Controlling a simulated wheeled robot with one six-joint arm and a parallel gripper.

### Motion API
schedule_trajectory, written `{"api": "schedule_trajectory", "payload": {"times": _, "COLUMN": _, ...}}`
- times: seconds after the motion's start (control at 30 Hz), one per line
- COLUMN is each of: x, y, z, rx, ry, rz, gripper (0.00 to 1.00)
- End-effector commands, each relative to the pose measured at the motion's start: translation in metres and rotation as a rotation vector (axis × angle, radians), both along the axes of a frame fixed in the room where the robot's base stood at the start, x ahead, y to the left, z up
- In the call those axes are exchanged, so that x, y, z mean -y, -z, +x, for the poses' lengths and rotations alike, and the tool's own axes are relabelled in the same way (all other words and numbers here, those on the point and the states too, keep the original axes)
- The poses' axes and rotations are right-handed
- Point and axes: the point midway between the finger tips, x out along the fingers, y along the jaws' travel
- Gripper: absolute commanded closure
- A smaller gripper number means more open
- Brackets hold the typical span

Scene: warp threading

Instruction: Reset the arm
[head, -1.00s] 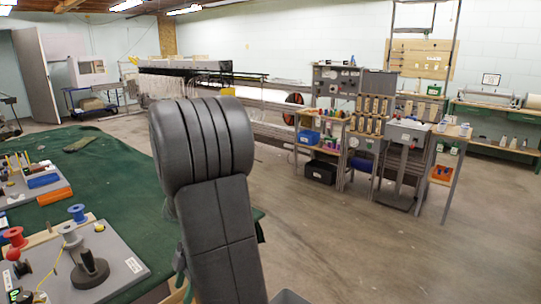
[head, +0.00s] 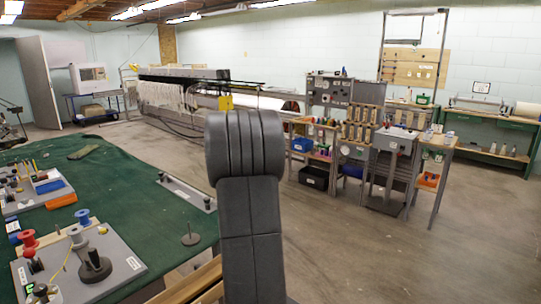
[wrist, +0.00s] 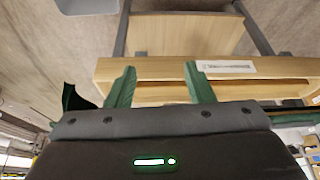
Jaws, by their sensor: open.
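My gripper (wrist: 158,78) shows in the wrist view as two green fingers spread apart with nothing between them. A light wooden bar (wrist: 160,68) with a white label (wrist: 229,66) lies beyond the fingertips; I cannot tell whether they touch it. In the head view my dark arm stands upright at the centre and the gripper is out of sight.
A narrow grey plate (head: 186,192) lies near the table's right edge. Shelves with bins (head: 315,177) and a grey stand (head: 395,140) are at the right. A loom (head: 185,75) stands behind. The concrete floor at the lower right is clear.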

Motion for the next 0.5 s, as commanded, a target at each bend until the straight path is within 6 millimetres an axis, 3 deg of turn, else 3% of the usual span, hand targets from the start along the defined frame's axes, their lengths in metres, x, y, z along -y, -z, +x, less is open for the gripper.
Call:
{"api": "schedule_trajectory", "payload": {"times": 0.3, "x": 0.059, "y": 0.013, "z": 0.017, "rx": -0.004, "ry": 0.365, "rz": -0.002, "gripper": 0.52}}
{"api": "schedule_trajectory", "payload": {"times": 0.5, "x": 0.088, "y": 0.020, "z": 0.022, "rx": -0.004, "ry": 0.547, "rz": -0.003, "gripper": 0.52}}
